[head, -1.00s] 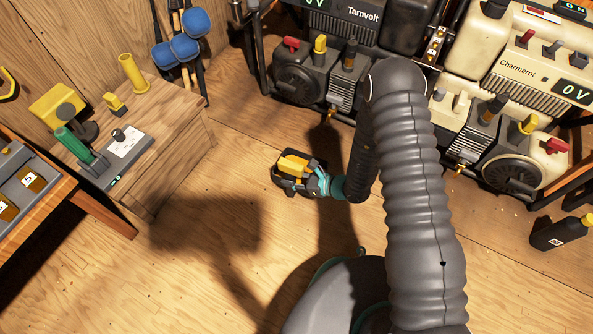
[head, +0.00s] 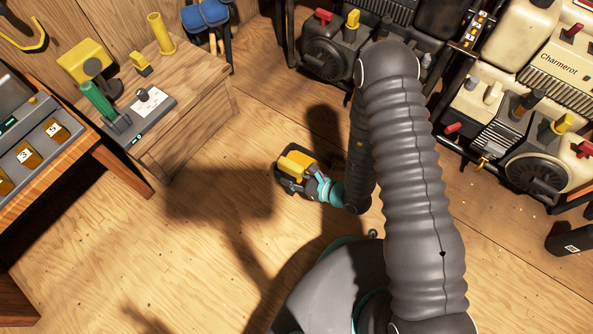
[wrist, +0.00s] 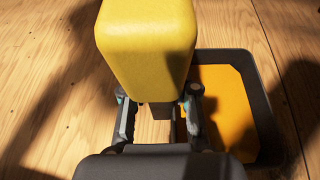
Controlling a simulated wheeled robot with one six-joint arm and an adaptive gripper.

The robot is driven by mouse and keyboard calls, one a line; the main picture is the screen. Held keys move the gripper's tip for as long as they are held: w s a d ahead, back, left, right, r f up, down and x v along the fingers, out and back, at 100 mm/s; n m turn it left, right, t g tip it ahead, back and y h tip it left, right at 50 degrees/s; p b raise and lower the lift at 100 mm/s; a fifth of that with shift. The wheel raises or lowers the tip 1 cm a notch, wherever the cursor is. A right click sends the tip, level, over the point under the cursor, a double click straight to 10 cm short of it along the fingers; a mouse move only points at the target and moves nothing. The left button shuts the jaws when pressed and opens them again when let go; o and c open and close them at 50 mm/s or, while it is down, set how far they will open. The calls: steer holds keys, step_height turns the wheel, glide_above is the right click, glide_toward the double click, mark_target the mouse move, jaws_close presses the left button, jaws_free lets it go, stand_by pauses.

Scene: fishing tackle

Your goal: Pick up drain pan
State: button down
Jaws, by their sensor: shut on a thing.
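The drain pan (head: 284,181) is a small dark tray with a yellow inside and a yellow block-shaped handle (head: 297,163). In the wrist view the pan (wrist: 262,110) shows its dark rim and orange-yellow floor at the right, and the large yellow handle (wrist: 147,45) fills the top centre. My gripper (head: 318,184) is at the pan's right side in the head view. In the wrist view its fingers (wrist: 160,115) are closed around the dark stem under the handle. The handle hides part of the grip. I cannot tell the pan's height above the floor.
A wooden bench (head: 190,100) with a green-handled device (head: 103,104) stands at the left. A bench with numbered bins (head: 25,155) is at the far left. Generators (head: 340,50) and cream machines (head: 520,120) line the back and right. Wooden floor (head: 120,240) is open at lower left.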

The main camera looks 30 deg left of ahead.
steer(key=shift+s+a, duration=0.1)
steer(key=shift+s, duration=1.25)
steer(key=shift+s+r, duration=0.1)
